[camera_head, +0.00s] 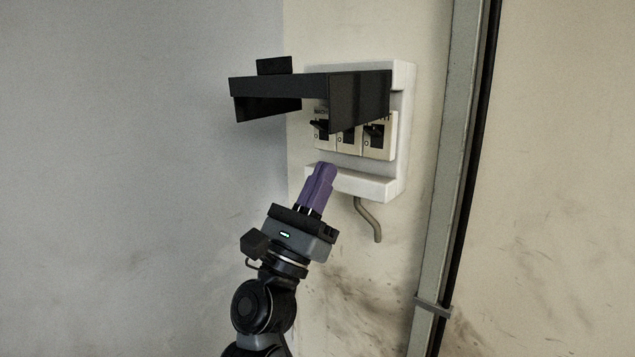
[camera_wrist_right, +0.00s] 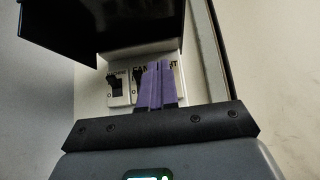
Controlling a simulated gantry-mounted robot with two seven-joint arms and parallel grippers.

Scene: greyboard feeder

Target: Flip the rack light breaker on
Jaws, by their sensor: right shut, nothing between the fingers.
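A white breaker box (camera_head: 402,150) is on the wall with three breakers side by side. The left breaker (camera_head: 321,140) and middle breaker (camera_head: 346,145) also have dark levers. I cannot tell the lever positions surely. My right gripper (camera_head: 326,170), with purple fingers, is shut and empty, below the breakers at the box's lower lip. In the right wrist view its fingers (camera_wrist_right: 159,72) cover part of the breaker row. My left gripper is out of view.
The box's black cover (camera_head: 285,86) is raised and juts out above the breakers. A grey pipe (camera_head: 371,220) hangs under the box. A metal upright (camera_head: 450,170) runs along the wall to the right. The space left of the box is clear.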

